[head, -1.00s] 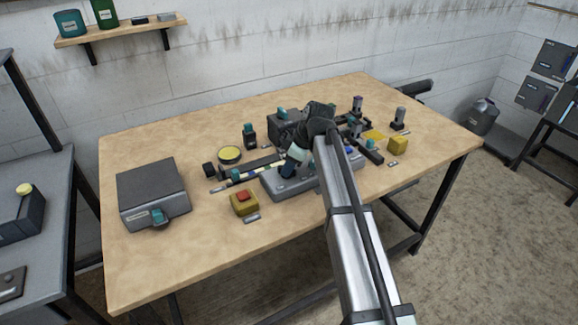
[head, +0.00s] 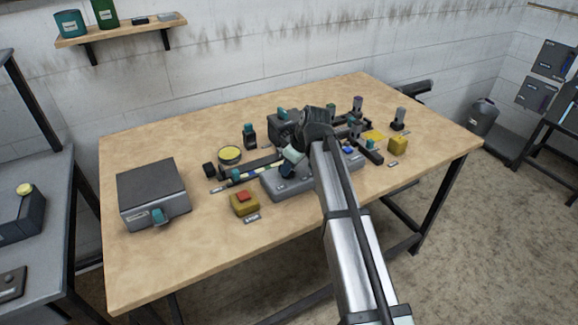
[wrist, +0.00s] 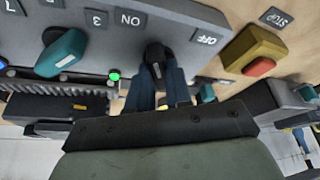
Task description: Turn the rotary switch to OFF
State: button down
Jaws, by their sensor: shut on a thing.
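The rotary switch is a dark knob (wrist: 155,52) on a grey control box, between an ON label (wrist: 130,17) and an OFF label (wrist: 207,39) in the wrist view. My gripper (wrist: 160,80) is shut on the knob, its dark blue fingers on either side of it. The fingers hide part of the knob, and I cannot tell exactly which label it points to. In the head view the grey control box (head: 278,190) lies near the table's middle, with my gripper (head: 287,169) low over it and the knob hidden.
On the same box are a teal dial (wrist: 62,52) and a lit green lamp (wrist: 114,76). A yellow block with a red button (head: 243,201) and a STOP label stands beside the box. A grey case (head: 152,190) is at left. The front left tabletop is clear.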

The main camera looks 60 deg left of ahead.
jog(key=m, duration=0.2)
jog(key=m+t, duration=0.1)
jog(key=shift+s+d+f+m+t, duration=0.2)
jog(key=shift+m+t, duration=0.1)
jog(key=shift+m, duration=0.1)
jog(key=m+t, duration=0.1)
jog(key=m, duration=0.2)
jog(key=m+t, duration=0.1)
jog(key=m, duration=0.3)
jog(key=shift+s+a+m+t, duration=0.1)
jog(key=shift+s+m+t, duration=0.05)
jog(key=shift+m+t, duration=0.25)
jog(key=shift+m+t+h, duration=0.4)
jog(key=shift+m+t, duration=0.1)
jog(key=shift+m, duration=0.9)
jog(key=c, duration=1.2)
grip_release()
jog(key=shift+o, duration=0.8)
jog(key=shift+a, duration=0.1)
jog(key=shift+r, duration=0.1)
